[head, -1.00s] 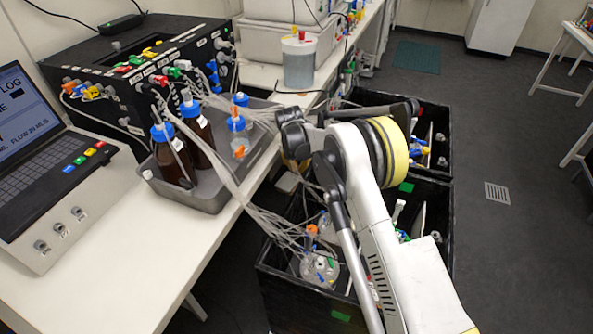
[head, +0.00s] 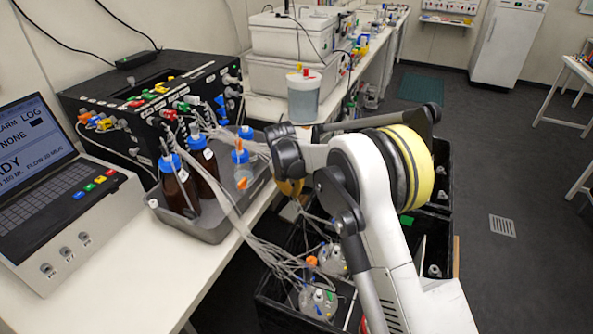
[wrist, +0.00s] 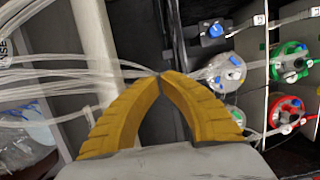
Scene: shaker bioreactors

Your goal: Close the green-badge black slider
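Black open-topped boxes stand on the floor beside the bench: a near one (head: 275,312) and a far one (head: 443,160) mostly behind my arm. No green badge is clearly visible now, so I cannot tell which black part is the slider.
Clear vessels (head: 318,302) with coloured fittings sit in the near box; round lidded vessels (wrist: 290,112) show at right in the wrist view. Loose tubes (head: 245,228) run from the bench. A grey tray (head: 215,232) holds bottles near the bench edge.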

